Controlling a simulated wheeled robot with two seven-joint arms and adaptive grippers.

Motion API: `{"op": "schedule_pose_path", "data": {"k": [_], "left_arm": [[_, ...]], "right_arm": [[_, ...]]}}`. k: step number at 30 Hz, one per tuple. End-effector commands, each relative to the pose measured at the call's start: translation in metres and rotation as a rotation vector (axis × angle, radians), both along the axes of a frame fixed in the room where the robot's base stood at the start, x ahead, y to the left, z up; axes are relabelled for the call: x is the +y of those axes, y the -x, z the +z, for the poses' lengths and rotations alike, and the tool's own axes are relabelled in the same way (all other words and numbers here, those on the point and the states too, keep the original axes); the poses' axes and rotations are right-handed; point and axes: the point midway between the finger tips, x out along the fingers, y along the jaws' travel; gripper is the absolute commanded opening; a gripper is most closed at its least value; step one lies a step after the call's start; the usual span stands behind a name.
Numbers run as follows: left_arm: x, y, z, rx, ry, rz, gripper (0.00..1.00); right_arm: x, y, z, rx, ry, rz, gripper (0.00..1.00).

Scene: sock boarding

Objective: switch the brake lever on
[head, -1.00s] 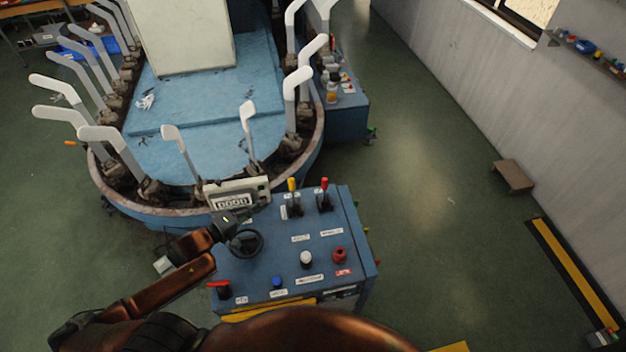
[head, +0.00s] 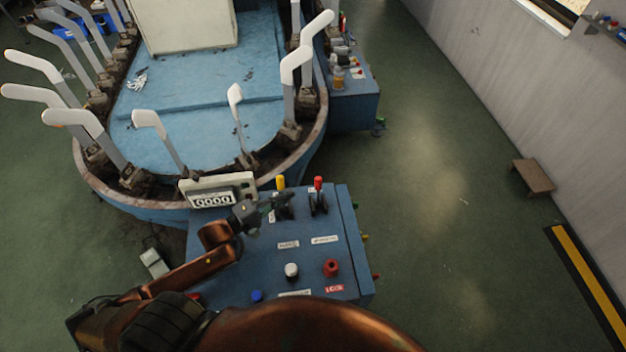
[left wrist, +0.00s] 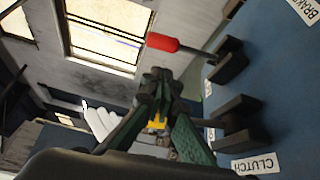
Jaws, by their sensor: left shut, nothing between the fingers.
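The brake lever (head: 318,184) has a red grip and stands up from its black base on the blue control box (head: 325,262). In the left wrist view the red grip (left wrist: 163,42) is above the fingertips, and a BRAKE label is at the top right. The yellow-gripped clutch lever (head: 281,183) stands to its left; its grip is mostly hidden behind my fingers in the left wrist view. My left gripper (head: 284,200) is shut and empty, close to the clutch lever and left of the brake lever. I cannot tell whether it touches the clutch lever. My right gripper is out of view.
A counter display (head: 215,191) sits at the box's back left. A white knob (head: 291,270), a red button (head: 331,268) and a blue button (head: 257,296) are nearer me. The boarding machine (head: 190,110) with its white sock forms stands behind. Open floor lies right.

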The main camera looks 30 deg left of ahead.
Motion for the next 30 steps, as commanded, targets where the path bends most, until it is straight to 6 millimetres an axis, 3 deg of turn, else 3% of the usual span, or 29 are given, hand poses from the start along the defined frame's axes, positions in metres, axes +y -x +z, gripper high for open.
{"op": "schedule_pose_path", "data": {"k": [5, 12, 30], "left_arm": [[0.004, 0.004, 0.001, 0.0, 0.0, 0.009, 0.0], [0.003, -0.001, 0.001, -0.002, 0.0, 0.01, 0.0], [-0.036, -0.082, -0.004, -0.002, -0.001, 0.006, 0.0]], "right_arm": [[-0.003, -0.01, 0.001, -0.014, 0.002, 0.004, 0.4], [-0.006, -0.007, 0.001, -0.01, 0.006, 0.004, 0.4], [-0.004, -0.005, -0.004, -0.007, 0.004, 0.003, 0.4]]}}
